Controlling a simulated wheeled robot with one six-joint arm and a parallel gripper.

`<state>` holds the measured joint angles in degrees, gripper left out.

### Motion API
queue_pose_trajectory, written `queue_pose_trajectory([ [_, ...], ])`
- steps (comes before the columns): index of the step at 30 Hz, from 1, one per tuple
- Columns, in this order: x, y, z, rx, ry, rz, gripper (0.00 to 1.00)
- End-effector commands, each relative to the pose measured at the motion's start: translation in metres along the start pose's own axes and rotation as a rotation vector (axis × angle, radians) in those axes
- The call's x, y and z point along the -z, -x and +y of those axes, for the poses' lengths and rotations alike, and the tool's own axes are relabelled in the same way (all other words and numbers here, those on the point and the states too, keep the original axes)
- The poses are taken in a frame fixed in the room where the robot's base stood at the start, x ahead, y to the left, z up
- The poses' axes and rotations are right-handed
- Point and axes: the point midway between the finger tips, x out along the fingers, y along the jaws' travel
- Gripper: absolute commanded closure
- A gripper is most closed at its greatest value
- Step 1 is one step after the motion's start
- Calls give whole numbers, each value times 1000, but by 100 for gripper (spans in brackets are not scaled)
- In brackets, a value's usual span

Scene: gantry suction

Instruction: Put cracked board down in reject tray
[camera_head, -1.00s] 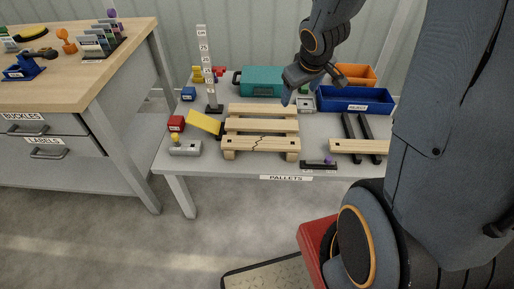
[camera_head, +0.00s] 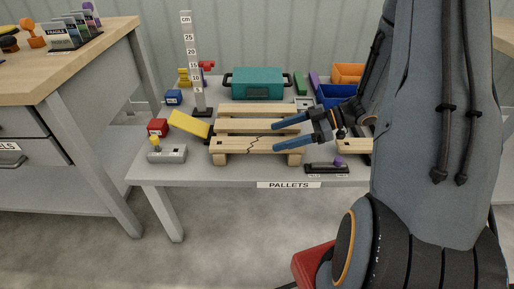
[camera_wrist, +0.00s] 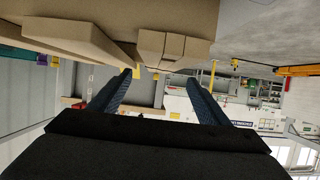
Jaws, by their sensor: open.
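The cracked board (camera_head: 240,145) is the front slat of a small wooden pallet, with a dark zigzag crack near its middle. It lies on the pallet's blocks. My gripper (camera_head: 276,135) is open, its two blue fingers pointing left over the right end of the pallet in the head view. I see nothing between the fingers; whether they touch the board I cannot tell. The blue reject tray (camera_head: 333,93) is at the back right, partly hidden by my arm. In the wrist view, my open fingers (camera_wrist: 158,77) are below pale wooden pallet parts (camera_wrist: 172,46).
A teal case (camera_head: 258,83) stands behind the pallet. A black holder (camera_head: 327,168) is at front right. An orange bin (camera_head: 348,73) is behind the tray.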

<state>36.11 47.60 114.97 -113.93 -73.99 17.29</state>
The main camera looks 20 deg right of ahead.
Motion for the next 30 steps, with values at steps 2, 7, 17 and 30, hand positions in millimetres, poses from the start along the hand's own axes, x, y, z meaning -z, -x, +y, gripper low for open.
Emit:
queue_pose_trajectory([
  [2,0,-10,0,2,0,-1,30],
  [7,-1,-21,-1,0,0,-2,30],
  [17,-1,-64,-4,0,0,-3,30],
  [30,0,-65,-3,-2,0,-3,65],
])
